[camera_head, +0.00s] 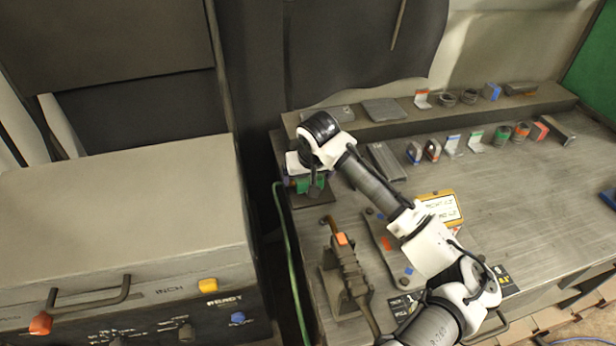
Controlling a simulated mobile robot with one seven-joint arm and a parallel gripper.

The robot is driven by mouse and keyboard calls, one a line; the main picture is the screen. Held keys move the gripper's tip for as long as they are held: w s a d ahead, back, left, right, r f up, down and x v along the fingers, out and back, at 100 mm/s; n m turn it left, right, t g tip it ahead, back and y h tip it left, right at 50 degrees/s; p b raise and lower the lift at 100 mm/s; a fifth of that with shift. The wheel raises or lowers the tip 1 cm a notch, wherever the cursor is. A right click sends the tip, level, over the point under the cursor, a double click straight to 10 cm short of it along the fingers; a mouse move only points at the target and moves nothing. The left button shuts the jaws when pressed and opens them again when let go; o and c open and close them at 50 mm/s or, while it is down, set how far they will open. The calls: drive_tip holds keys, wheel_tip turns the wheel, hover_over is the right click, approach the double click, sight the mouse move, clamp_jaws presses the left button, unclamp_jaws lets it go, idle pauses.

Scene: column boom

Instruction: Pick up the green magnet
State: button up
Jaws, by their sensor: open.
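A green piece (311,185), which looks like the green magnet, sits at the left end of the grey bench on a dark flat block (312,199). My arm's end covers part of it, so its full shape is hidden. My gripper (302,180) is open, pointing down right over the green piece. Its fingertips are mostly hidden behind my wrist, and I cannot tell whether they touch the piece or stand around it. A small blue or purple part shows just left of the green piece.
A row of small coloured parts (432,150) stands along the bench, with more on the raised back shelf (390,127). A clamp-like tool (345,270) and a yellow-framed panel (440,206) lie nearer. A grey machine (120,230) stands at left.

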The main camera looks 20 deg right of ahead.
drive_tip(key=c, duration=1.4)
drive_tip(key=shift+c, duration=0.2)
drive_tip(key=shift+r, duration=0.1)
